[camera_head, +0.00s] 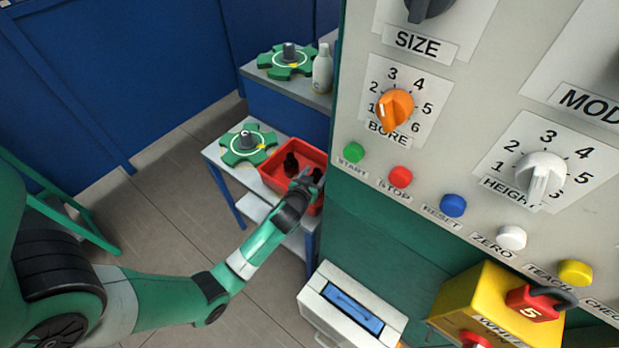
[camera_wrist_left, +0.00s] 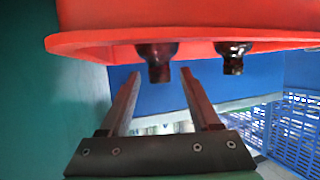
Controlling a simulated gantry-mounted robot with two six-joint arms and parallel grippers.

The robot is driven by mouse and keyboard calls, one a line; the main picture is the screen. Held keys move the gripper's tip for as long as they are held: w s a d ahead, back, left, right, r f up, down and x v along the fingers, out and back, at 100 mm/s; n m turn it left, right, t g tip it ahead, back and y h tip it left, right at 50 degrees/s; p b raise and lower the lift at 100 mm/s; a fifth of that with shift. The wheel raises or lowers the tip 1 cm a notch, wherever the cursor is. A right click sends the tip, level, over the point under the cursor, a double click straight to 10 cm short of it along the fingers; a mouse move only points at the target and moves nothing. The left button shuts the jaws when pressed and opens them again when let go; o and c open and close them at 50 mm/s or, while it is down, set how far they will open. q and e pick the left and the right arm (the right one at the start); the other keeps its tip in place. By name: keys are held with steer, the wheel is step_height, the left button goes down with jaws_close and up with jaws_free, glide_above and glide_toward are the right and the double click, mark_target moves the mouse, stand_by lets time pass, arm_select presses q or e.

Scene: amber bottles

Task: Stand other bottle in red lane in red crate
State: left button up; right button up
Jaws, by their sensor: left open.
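The red crate (camera_head: 311,152) stands on a small white table; in the left wrist view its red rim (camera_wrist_left: 90,40) crosses the top, seen upside down. Dark amber bottles are in it: one (camera_head: 291,162) in the left part, one (camera_head: 317,175) at the right, partly hidden by my gripper. In the wrist view two dark necks show, one (camera_wrist_left: 156,62) in line with the gap between my fingers and one (camera_wrist_left: 233,58) to the right. My left gripper (camera_wrist_left: 160,76) is open and empty at the crate; whether its fingers are around a neck I cannot tell. My right gripper is not in view.
A green star-shaped wheel (camera_head: 248,146) sits on the table left of the crate. Another green wheel (camera_head: 287,61) and a pale bottle (camera_head: 322,70) stand on a shelf behind. A large control panel (camera_head: 440,120) rises close on the right. A white box (camera_head: 350,308) stands in front.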

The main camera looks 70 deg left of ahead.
arm_select(q)
steer(key=p+v, duration=0.1)
steer(key=v, duration=0.6)
steer(key=shift+s+d, duration=0.1)
